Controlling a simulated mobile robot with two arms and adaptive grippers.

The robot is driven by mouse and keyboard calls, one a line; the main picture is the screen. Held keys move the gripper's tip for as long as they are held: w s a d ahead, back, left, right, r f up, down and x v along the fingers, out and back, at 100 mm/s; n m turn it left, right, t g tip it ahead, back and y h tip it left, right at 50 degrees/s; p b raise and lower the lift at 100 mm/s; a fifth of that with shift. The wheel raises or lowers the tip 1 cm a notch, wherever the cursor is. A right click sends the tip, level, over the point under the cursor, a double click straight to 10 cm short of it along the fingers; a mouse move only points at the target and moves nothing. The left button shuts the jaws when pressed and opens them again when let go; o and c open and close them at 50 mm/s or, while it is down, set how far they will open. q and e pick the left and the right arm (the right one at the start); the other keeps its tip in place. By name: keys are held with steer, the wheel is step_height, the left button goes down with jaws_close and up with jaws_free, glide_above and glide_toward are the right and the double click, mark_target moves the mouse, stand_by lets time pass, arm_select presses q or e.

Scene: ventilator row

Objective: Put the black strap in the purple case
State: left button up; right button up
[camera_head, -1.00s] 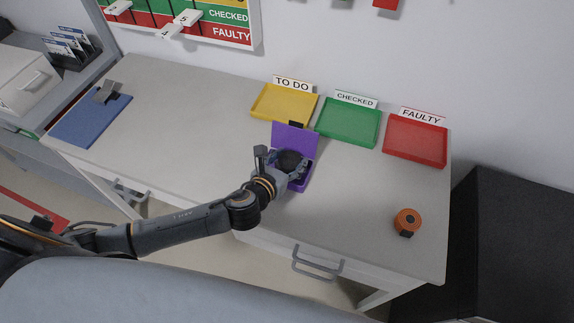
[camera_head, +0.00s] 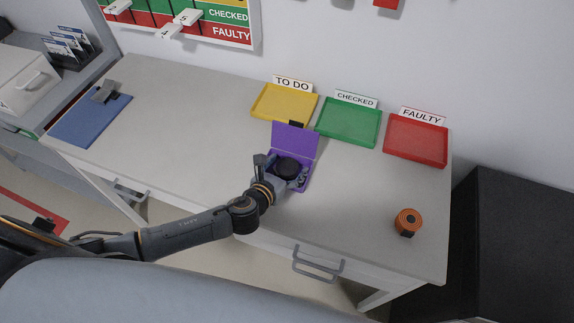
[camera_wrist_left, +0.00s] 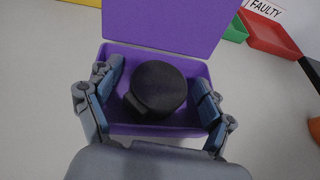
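The purple case (camera_head: 294,140) stands open on the table, its lid raised at the back; it also shows in the left wrist view (camera_wrist_left: 160,22). The black strap (camera_head: 287,167) is a rolled, round coil. In the left wrist view the black strap (camera_wrist_left: 158,88) is within the case's base, between my fingers. My left gripper (camera_head: 286,173) is over the case. In the left wrist view my left gripper (camera_wrist_left: 160,92) has its fingers spread, with narrow gaps on both sides of the strap. The strap's underside is hidden. My right gripper is not in view.
A yellow tray (camera_head: 262,113), a green tray (camera_head: 348,141) and a red tray (camera_head: 414,157) stand along the back. An orange strap coil (camera_head: 408,220) lies at the right. A blue mat (camera_head: 85,125) is at the left. The table's middle left is clear.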

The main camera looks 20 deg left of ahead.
arm_select(q)
steer(key=shift+r, duration=0.2)
steer(key=shift+s+a, duration=0.1)
steer(key=shift+s, duration=0.25)
steer(key=v, duration=1.1)
steer(key=shift+s+r+b, duration=0.1)
steer(key=shift+s+b, duration=0.05)
steer(key=shift+b, duration=0.15)
